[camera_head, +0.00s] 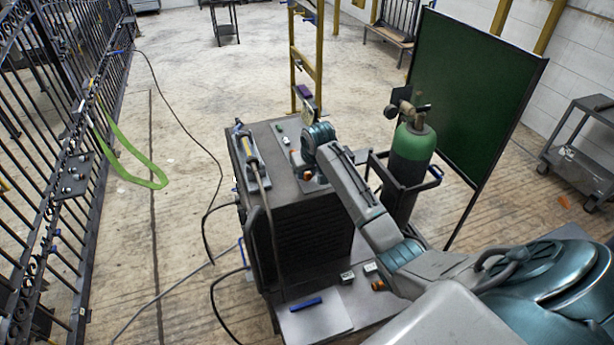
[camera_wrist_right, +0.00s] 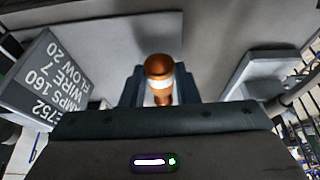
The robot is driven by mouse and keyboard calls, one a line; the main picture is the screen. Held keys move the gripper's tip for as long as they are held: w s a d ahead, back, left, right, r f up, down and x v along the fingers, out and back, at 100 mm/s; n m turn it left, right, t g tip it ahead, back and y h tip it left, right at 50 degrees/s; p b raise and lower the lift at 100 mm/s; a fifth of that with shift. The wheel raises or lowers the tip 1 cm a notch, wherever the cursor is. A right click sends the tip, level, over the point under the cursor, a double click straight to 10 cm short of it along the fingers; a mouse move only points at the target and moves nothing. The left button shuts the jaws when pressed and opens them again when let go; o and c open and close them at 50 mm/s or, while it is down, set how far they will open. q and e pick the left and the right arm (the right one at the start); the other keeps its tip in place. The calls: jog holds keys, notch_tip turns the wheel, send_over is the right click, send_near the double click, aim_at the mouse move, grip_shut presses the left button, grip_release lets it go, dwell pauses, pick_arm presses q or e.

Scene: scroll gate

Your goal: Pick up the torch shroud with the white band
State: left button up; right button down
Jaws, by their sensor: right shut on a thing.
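The torch shroud (camera_wrist_right: 158,66) is a copper-coloured cylinder with a white band round its middle. In the right wrist view it sits upright between the two dark fingers of my right gripper (camera_wrist_right: 160,88), which is shut on it. In the head view my right gripper (camera_head: 309,172) is low over the top of the dark welding machine (camera_head: 283,135), with a small orange-brown part showing beside it. I cannot tell whether the shroud still touches the surface. My left gripper is not in view.
A grey card with white lettering (camera_wrist_right: 45,75) stands left of the shroud. The welding torch (camera_head: 250,158) lies on the machine's left side. A green gas cylinder (camera_head: 409,155) stands at right before a green screen (camera_head: 470,95). Another orange part (camera_head: 377,285) is on the lower shelf.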

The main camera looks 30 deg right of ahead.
notch_tip(320, 180, up, 2)
jog(key=shift+r+b, duration=0.1)
jog(key=shift+b, duration=0.85)
jog(key=s+a+r+b, duration=0.1)
jog(key=s+a+b, duration=0.4)
jog(key=s, duration=0.9)
jog(key=shift+a+r, duration=0.3)
jog(key=shift+a, duration=1.05)
